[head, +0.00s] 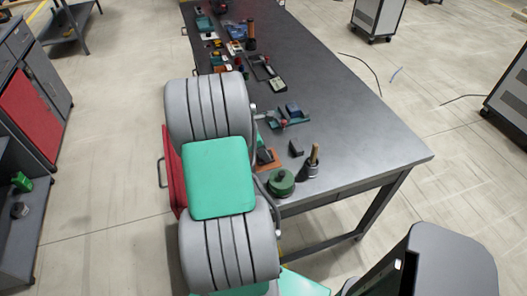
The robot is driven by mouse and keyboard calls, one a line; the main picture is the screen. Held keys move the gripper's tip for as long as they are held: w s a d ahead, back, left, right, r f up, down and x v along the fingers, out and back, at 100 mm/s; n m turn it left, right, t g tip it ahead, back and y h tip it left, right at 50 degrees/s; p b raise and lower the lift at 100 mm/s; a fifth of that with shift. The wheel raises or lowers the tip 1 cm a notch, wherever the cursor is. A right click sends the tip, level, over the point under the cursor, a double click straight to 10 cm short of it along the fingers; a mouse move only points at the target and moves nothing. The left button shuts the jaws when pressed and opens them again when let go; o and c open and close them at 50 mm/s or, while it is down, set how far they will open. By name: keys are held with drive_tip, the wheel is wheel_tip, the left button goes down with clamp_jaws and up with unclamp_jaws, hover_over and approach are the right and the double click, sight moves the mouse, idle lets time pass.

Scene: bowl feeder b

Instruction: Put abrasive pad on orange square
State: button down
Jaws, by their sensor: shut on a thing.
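An orange patch (271,165), which looks like the orange square, lies near the front left of the grey table, partly covered by my arm. A small dark item shows on or just above it; I cannot tell which. I cannot pick out the abrasive pad for sure; it may be hidden. My large grey and green arm fills the left middle of the head view and blocks the table's front left part.
A green round piece (281,182), a dark holder with a wooden handle (313,160) and a small dark block (296,148) stand near the orange patch. A blue and green fixture (290,115) is farther back. Several tools crowd the far end. The table's right side (370,150) is clear.

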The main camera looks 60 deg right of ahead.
drive_tip(key=c, duration=1.1)
unclamp_jaws()
drive_tip(key=shift+f, duration=0.1)
drive_tip(key=shift+c, duration=0.2)
drive_tip(key=v, duration=1.2)
drive_tip(key=w+a+r+m+t, duration=0.35)
drive_tip(key=w+a, duration=0.65)
drive_tip(key=a, duration=0.5)
drive_tip(key=s+a+m+t+y, duration=0.1)
drive_tip(key=a+m+t+y, duration=0.2)
drive_tip(key=a, duration=2.1)
drive_tip(key=shift+a+r+m, duration=0.2)
drive_tip(key=shift+a+m, duration=0.1)
drive_tip(key=shift+m, duration=0.85)
